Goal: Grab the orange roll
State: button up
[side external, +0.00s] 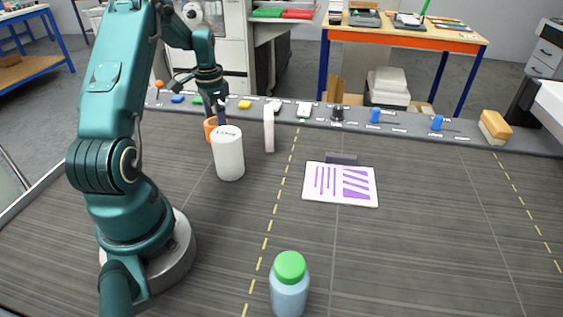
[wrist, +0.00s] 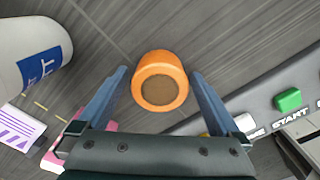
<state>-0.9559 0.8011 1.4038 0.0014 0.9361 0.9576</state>
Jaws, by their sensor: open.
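The orange roll (wrist: 160,82) shows in the wrist view as a thick orange ring with a brown centre. It lies between the two open fingers of my gripper (wrist: 160,85), with a gap visible on each side. In the side view the orange roll (side external: 209,127) is partly hidden behind a white cylinder, and my gripper (side external: 218,112) is over it with the fingers pointing down. Whether the fingers touch the roll is not clear there.
The white cylinder (side external: 228,155) stands close in front of the roll, with a white upright piece (side external: 269,130) to its right. A button rail (side external: 400,130) runs behind.

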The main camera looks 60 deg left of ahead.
jog(key=shift+c, duration=0.3)
jog(key=c, duration=1.3)
